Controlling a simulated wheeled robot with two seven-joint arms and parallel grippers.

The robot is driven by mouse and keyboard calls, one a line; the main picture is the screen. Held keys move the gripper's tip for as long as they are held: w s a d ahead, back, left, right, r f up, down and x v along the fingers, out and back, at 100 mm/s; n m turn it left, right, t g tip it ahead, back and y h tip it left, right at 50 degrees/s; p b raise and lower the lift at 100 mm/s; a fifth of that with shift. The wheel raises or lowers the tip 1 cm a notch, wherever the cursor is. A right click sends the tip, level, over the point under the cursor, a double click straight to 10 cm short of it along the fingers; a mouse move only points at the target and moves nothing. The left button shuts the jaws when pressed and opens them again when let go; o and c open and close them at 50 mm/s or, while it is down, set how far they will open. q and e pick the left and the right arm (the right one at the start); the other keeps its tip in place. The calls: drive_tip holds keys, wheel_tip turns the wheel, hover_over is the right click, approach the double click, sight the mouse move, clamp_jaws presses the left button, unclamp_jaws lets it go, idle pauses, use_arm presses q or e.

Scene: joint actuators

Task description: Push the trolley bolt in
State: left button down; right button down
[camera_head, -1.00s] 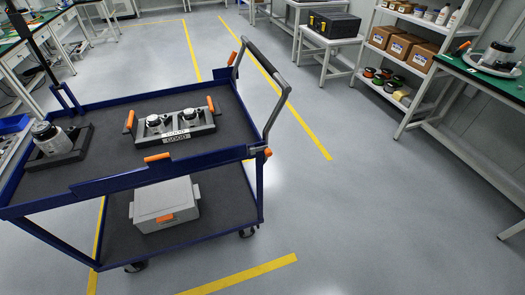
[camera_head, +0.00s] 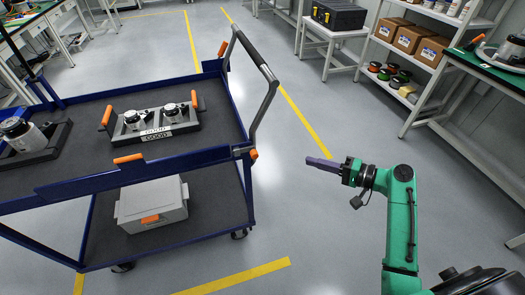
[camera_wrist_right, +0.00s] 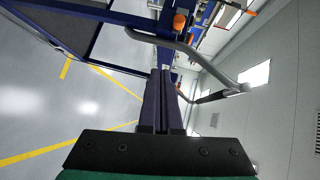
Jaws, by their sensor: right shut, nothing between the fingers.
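The blue trolley (camera_head: 60,183) stands at the left in the head view, with a grey push handle (camera_head: 262,95) at its right end. An orange-tipped fitting that looks like the bolt (camera_head: 253,154) sits at the near foot of this handle. In the right wrist view an orange knob (camera_wrist_right: 179,22) shows on the trolley beyond the fingers. My right gripper (camera_head: 309,161) is shut and empty, to the right of the handle and apart from it in the head view. Its dark fingers (camera_wrist_right: 161,72) lie together and point toward the trolley. My left gripper is out of view.
The trolley carries a tray of actuators (camera_head: 185,128) on top and a grey case (camera_head: 150,205) below. Shelves with boxes (camera_head: 411,39) and a green-topped table (camera_head: 495,72) stand at the right. Open floor (camera_head: 330,235) lies between.

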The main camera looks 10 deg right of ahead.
drive_tip(key=r, duration=0.2)
drive_tip(key=r+n+y, duration=0.1)
drive_tip(key=shift+s+a, duration=0.2)
drive_tip(key=shift+a, duration=0.15)
drive_tip(key=shift+f, duration=0.1)
drive_tip(key=s+a+p+x, duration=0.1)
drive_tip(key=s+p+x, duration=0.1)
drive_tip(key=x, duration=1.1)
drive_tip(key=shift+a+f+p, duration=0.3)
drive_tip(key=shift+a+p, duration=0.1)
drive_tip(key=shift+p, duration=0.15)
drive_tip(key=shift+s, duration=0.15)
